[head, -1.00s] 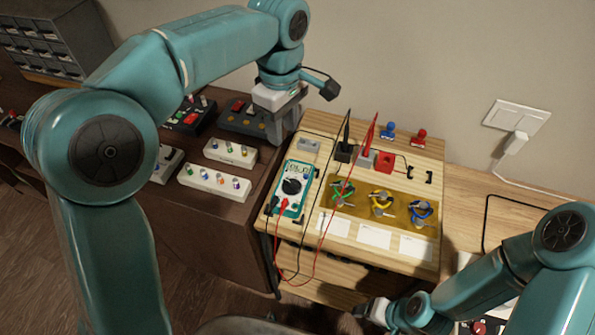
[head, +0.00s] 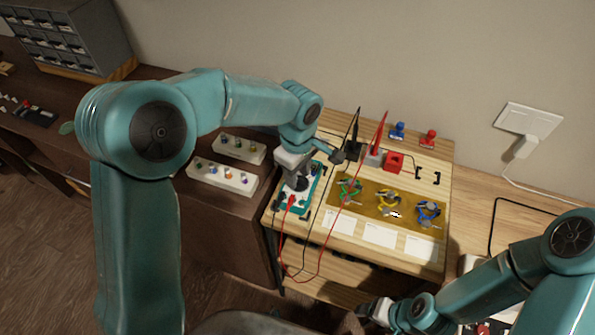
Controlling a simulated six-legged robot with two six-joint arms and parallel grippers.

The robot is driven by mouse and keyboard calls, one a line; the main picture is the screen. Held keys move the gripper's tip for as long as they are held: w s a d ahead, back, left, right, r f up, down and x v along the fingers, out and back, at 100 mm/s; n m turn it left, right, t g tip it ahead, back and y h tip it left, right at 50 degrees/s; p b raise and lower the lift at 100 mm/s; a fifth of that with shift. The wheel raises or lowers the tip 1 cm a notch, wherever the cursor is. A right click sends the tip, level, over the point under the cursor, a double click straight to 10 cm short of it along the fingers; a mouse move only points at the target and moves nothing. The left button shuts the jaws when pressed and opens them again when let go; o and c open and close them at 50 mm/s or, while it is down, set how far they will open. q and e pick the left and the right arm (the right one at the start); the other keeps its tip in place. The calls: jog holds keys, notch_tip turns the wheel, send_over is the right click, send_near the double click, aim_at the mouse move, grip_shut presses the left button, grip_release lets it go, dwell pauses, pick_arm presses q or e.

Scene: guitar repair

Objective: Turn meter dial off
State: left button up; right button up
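The teal and white meter (head: 288,206) lies on the small wooden table (head: 388,262), with red and black probe leads plugged into its lower end. My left gripper (head: 297,184) points down right over the meter's dial area and hides the dial. Its fingers are too small and covered to tell open from shut, or whether they touch the dial. My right gripper (head: 372,308) is low at the front of the table, away from the meter, and its finger state is unclear.
A red probe (head: 378,132) and a black probe (head: 354,130) stand upright behind the meter. A gold tray (head: 368,206) with coloured wire bundles lies to its right, with white cards (head: 380,235) in front. White pedal boxes (head: 222,176) sit on the dark bench at left.

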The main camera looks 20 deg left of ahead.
pick_arm(q)
jog(key=shift+d+f, duration=0.1)
jog(key=shift+f, duration=0.15)
grip_shut()
